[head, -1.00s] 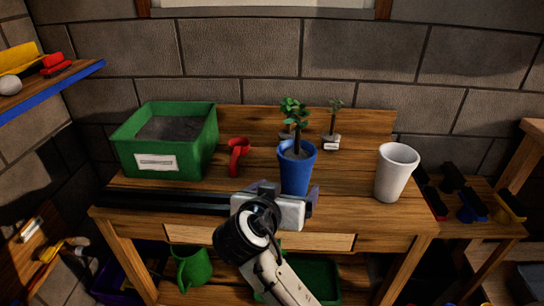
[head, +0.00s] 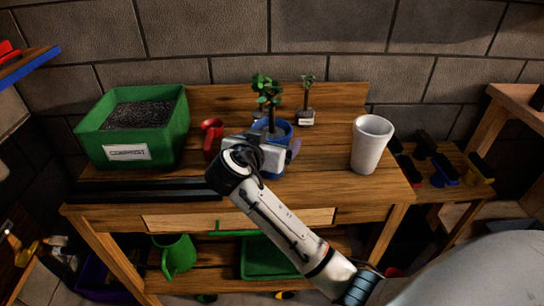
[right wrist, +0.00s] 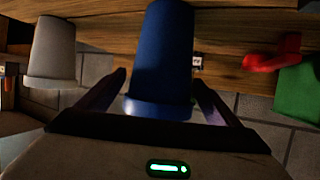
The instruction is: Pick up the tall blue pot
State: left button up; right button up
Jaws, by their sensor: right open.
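The tall blue pot (head: 286,128) holds a small green leafy plant and stands upright on the wooden bench (head: 330,192). In the head view my right gripper (head: 268,150) is in front of it and hides most of its lower body. In the right wrist view the blue pot (right wrist: 162,60) lies between the two fingers of my right gripper (right wrist: 160,82), one on each side. The fingers are open, with a visible gap on both sides of the pot. My left gripper is not in view.
A white cup (head: 371,145) stands right of the pot. Small seedlings (head: 306,115) stand behind.

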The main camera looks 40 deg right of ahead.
jog(key=shift+w, duration=0.1)
jog(key=c, duration=1.5)
